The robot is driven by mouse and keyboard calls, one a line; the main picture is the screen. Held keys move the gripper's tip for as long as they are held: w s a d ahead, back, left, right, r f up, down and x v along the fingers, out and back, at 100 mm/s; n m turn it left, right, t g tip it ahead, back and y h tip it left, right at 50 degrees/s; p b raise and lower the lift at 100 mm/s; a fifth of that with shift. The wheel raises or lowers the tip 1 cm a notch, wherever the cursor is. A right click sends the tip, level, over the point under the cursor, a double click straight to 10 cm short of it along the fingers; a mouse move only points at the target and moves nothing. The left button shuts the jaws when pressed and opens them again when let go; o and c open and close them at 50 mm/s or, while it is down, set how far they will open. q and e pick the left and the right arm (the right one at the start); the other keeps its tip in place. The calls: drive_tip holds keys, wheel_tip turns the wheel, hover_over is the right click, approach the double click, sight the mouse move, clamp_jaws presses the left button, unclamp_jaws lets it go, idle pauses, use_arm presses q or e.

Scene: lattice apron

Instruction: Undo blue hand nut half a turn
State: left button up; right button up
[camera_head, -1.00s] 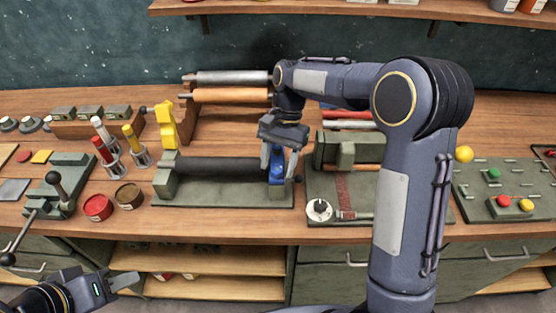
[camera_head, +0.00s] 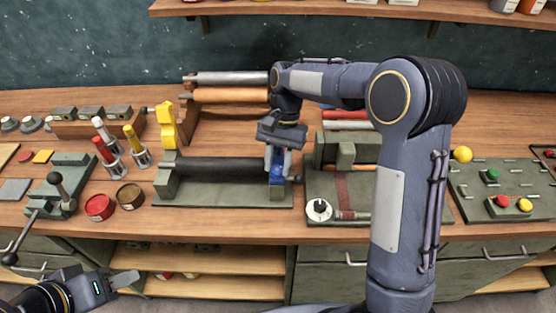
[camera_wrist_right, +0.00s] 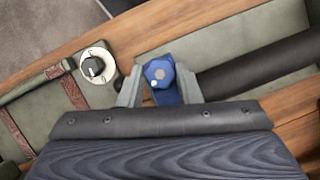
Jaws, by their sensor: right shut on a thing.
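The blue hand nut (camera_wrist_right: 160,74) sits at the right end of the dark roller (camera_head: 222,167) on a green base plate (camera_head: 235,198). My right gripper (camera_head: 278,166) reaches down from above and is shut on the nut, one finger on each side. In the right wrist view the nut lies between the two fingertips of the gripper (camera_wrist_right: 160,88), with a pale dot on its face. Part of the nut is hidden by the fingers. My left gripper (camera_head: 124,281) is at the bottom left, in front of the bench and away from the nut; its finger opening is not clear.
A plate with a white dial (camera_head: 319,210) stands right of the roller. A yellow piece (camera_head: 166,125), small tools in stands and two round tins (camera_head: 98,207) stand to the left. Two rollers on a wooden rack (camera_head: 232,95) are behind.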

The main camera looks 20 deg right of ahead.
drive_tip(key=n+p, duration=0.1)
drive_tip(key=n, duration=0.1)
drive_tip(key=n+h+p, duration=0.1)
drive_tip(key=shift+a+r+n+g, duration=0.1)
drive_tip(key=shift+a+n+g, duration=0.05)
drive_tip(key=shift+n+g, duration=0.2)
drive_tip(key=n+h+p, duration=0.1)
drive_tip(key=n+h, duration=0.1)
drive_tip(key=n, duration=0.2)
drive_tip(key=shift+w+a, duration=0.1)
drive_tip(key=shift+n, duration=0.35)
drive_tip(key=o, duration=1)
drive_tip(key=b+v, duration=0.1)
drive_tip(key=v, duration=0.5)
drive_tip(key=shift+w+a, duration=0.1)
drive_tip(key=shift+w, duration=0.05)
drive_tip(key=shift+w+r, duration=0.2)
drive_tip(key=shift+r, duration=0.5)
